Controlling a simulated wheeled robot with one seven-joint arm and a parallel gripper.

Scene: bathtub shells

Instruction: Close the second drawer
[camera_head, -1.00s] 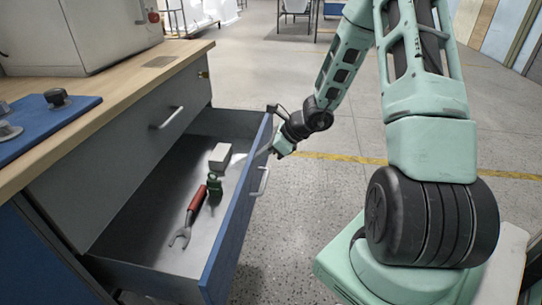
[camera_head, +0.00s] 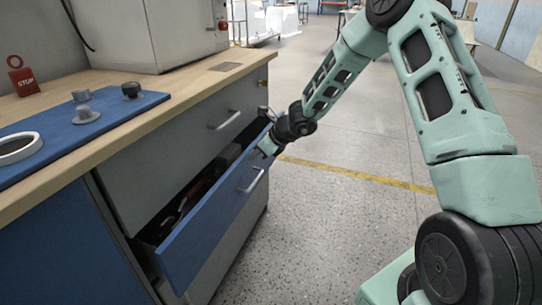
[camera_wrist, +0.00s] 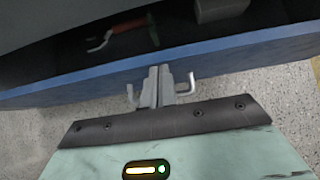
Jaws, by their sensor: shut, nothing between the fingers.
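The second drawer (camera_head: 215,222) has a blue front and a metal handle (camera_head: 252,180). It is partly open, with a narrow dark gap along its top. Its blue edge also shows in the wrist view (camera_wrist: 70,88). A red-handled wrench (camera_wrist: 125,27) and a grey block (camera_wrist: 220,8) lie inside, partly in shadow. My gripper (camera_head: 259,154) is at the far end of the drawer front. In the wrist view my fingers (camera_wrist: 158,72) are together and empty, at the front's edge between the visible ends of the handle. I cannot tell whether they touch it.
The upper grey drawer (camera_head: 160,158) is closed above. The speckled floor (camera_head: 330,215) to the right is open.

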